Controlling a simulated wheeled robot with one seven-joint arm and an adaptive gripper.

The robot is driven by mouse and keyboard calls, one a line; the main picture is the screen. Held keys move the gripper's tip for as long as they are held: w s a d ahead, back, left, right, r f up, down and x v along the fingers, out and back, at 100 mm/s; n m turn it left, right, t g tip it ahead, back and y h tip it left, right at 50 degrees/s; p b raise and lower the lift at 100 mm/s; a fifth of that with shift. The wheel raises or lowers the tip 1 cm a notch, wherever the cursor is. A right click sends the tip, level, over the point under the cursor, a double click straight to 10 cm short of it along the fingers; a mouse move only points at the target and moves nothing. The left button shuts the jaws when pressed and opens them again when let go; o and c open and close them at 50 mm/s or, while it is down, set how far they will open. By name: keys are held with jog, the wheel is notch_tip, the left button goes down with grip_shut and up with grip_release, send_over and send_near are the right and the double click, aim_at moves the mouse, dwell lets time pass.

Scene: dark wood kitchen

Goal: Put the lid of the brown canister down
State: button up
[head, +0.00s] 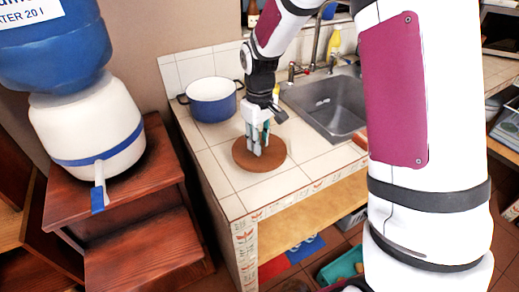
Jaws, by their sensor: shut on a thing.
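A flat, round, brown lid (276,157) is at the front left part of the tiled counter, beside the sink. My gripper (257,148) points down over its middle, with its fingers shut on the lid. The part between the fingertips, perhaps a knob, is hidden by the fingers. The lid looks level and is on or very close to the tiles; I cannot tell whether a small gap is left. I cannot make out the brown canister itself in this view.
A blue pot (212,104) stands behind the lid to the left. The sink (330,104) is to the right. The tiled counter (222,180) is bare around the lid, with its front edge close. A water dispenser (88,130) stands on wooden steps at left.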

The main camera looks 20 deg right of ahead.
jog(key=shift+f, duration=1.7)
jog(key=shift+f, duration=0.15)
jog(key=o, duration=1)
jog(key=shift+c, duration=0.2)
